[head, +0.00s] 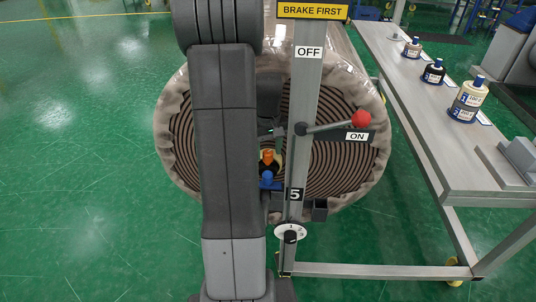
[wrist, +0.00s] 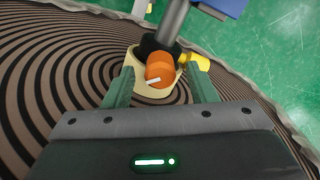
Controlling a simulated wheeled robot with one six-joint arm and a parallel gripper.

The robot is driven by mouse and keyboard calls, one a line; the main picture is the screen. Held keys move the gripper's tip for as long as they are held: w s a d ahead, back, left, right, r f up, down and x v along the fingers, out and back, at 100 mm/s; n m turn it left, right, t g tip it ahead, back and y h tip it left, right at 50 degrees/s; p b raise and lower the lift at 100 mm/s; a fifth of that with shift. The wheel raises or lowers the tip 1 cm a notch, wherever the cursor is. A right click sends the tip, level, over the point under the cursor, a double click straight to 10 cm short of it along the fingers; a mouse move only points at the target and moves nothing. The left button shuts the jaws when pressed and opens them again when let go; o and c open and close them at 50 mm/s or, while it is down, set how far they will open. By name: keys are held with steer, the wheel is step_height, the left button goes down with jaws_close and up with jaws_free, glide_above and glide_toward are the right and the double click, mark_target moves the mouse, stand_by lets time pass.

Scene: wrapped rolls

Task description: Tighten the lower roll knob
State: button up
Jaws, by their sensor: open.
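An orange knob (wrist: 158,68) with a white pointer mark sits in a cream collar (wrist: 150,98) against the face of the wrapped roll. My gripper (wrist: 158,82) is open, with one green finger on each side of the collar and knob. I cannot tell whether the fingers touch the collar. In the head view the orange knob (head: 267,156) shows just right of my arm, above a blue part (head: 266,179). My arm hides the left part of the roll (head: 345,170), and my gripper is mostly hidden there.
A grey post (head: 303,90) marked OFF, ON and 5 stands in front of the roll. Its red-ended lever (head: 361,118) is beside the ON label. A numbered dial (head: 289,232) is low on the post. Green floor is clear left.

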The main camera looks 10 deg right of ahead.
steer(key=shift+f, duration=0.9)
steer(key=shift+c, duration=0.4)
steer(key=c, duration=0.9)
steer(key=shift+m, duration=0.3)
steer(key=m, duration=0.4)
steer(key=shift+r+p, duration=0.1)
steer(key=shift+p, duration=0.2)
steer(key=m, duration=0.6)
